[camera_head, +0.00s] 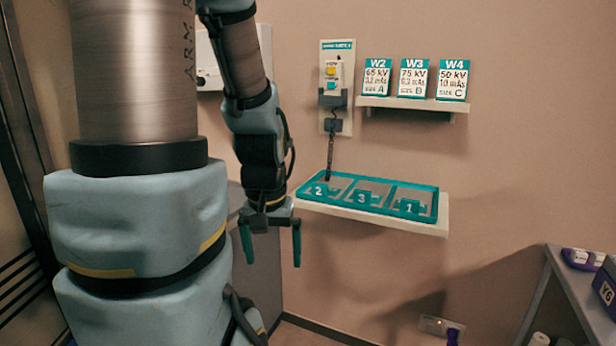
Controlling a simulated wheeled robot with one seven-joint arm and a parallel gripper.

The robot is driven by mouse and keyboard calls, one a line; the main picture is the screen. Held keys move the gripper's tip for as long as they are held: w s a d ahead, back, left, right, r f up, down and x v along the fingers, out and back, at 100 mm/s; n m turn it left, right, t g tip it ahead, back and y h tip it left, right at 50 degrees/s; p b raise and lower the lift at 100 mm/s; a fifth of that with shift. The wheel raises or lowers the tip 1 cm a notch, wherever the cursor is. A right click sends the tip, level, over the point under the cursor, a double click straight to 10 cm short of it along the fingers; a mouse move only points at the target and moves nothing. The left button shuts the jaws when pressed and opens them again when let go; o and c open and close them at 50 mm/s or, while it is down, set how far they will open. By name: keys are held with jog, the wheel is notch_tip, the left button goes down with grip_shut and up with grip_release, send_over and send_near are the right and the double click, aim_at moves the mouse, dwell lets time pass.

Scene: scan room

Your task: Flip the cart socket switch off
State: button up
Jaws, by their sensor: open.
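A wall socket (434,325) with a pale plate is low on the wall at the lower right. A purple plug (452,336) shows at its right side, cut by the bottom edge of the picture. The socket's switch is too small for me to tell its position. My gripper (272,262) is open and empty, with its two teal fingers pointing down.
A wall shelf (446,218) bears a teal tray (436,205) with numbered compartments. Above are a wall panel (337,50) and a small shelf (412,104) with three cards. A grey cart (540,293) stands at the lower right, with purple items on top.

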notch_tip(320, 180, up, 6)
jog(key=p, duration=0.4)
